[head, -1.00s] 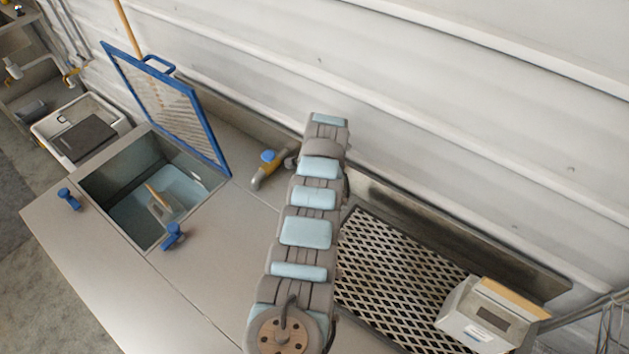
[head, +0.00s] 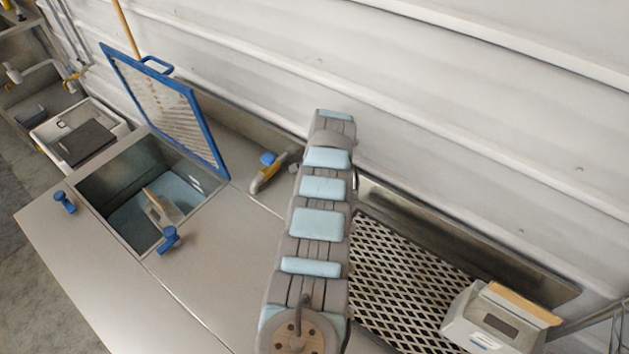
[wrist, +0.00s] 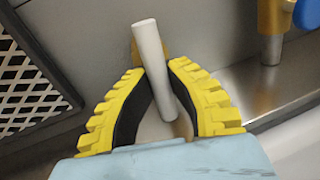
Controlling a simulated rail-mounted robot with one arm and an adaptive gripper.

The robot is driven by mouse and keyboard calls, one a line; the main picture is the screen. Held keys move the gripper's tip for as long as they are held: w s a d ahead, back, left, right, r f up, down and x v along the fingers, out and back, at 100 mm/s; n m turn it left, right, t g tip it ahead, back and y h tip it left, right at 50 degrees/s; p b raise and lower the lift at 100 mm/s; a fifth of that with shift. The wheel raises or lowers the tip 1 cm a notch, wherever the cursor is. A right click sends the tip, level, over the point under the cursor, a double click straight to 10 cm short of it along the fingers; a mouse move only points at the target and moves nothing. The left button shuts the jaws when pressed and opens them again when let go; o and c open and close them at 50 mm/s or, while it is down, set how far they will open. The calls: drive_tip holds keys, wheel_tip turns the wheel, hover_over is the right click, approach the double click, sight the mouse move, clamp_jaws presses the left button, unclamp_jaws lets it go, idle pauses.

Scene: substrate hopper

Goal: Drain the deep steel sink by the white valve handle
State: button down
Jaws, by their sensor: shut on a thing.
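The deep steel sink (head: 125,247) is at the left of the counter in the head view, with pale blue liquid (head: 178,193) in it. A scoop-like object with a wooden part (head: 160,208) sits in the sink. In the wrist view, my gripper (wrist: 161,68) has its yellow-edged fingers closed around the white valve handle (wrist: 150,45). The handle is a plain white rod, slanted in the picture. A brass-coloured piece shows behind it, against a grey steel face. My gripper and the handle are not visible in the head view.
A blue-framed mesh screen (head: 216,138) stands tilted behind the sink. Blue knobs (head: 168,238) sit beside it. A brass tap with a blue handle (head: 267,172) is near the wall. A black grating (head: 400,275) and white boxy device (head: 490,322) lie right.

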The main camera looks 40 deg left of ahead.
drive_tip(key=c, duration=1)
unclamp_jaws()
drive_tip(key=shift+r, duration=0.2)
drive_tip(key=shift+d+r, duration=0.4)
drive_tip(key=shift+r, duration=1.5)
drive_tip(key=shift+d+r, duration=0.35)
drive_tip(key=shift+r, duration=1.55)
drive_tip(key=shift+d+r, duration=0.4)
drive_tip(key=shift+r, duration=1.5)
